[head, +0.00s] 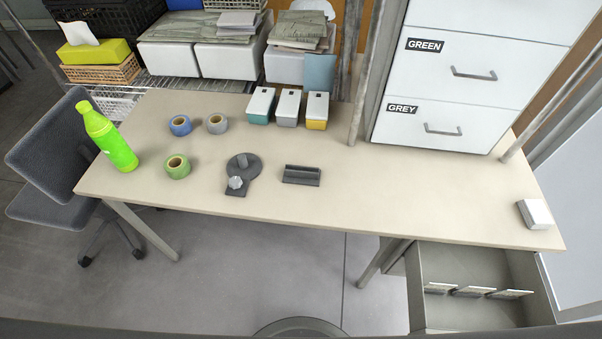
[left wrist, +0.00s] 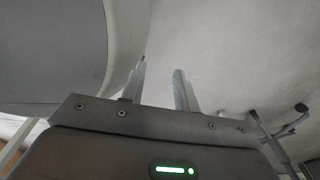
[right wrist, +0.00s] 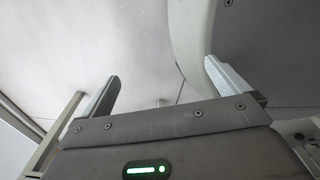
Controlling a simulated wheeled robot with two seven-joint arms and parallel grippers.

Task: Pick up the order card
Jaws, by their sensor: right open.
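I cannot tell for sure which thing is the order card. A blue flat panel (head: 320,73) stands upright behind the small lidded boxes at the back of the table. Several small cards or tags (head: 472,291) stand in a row in the open drawer at the lower right. A dark slotted holder (head: 301,175) sits empty mid-table. Neither gripper shows in the head view. In the left wrist view my left gripper (left wrist: 161,70) has its fingers apart and empty. In the right wrist view my right gripper (right wrist: 159,72) is open wide and empty.
The table (head: 420,195) is clear at centre right. Tape rolls (head: 177,166), a green bottle (head: 110,138), a dark round stand (head: 243,168) and a white block (head: 534,214) stand on it. A drawer cabinet (head: 470,70) labelled GREEN and GREY rises at the back right. The lower drawer (head: 431,262) is open.

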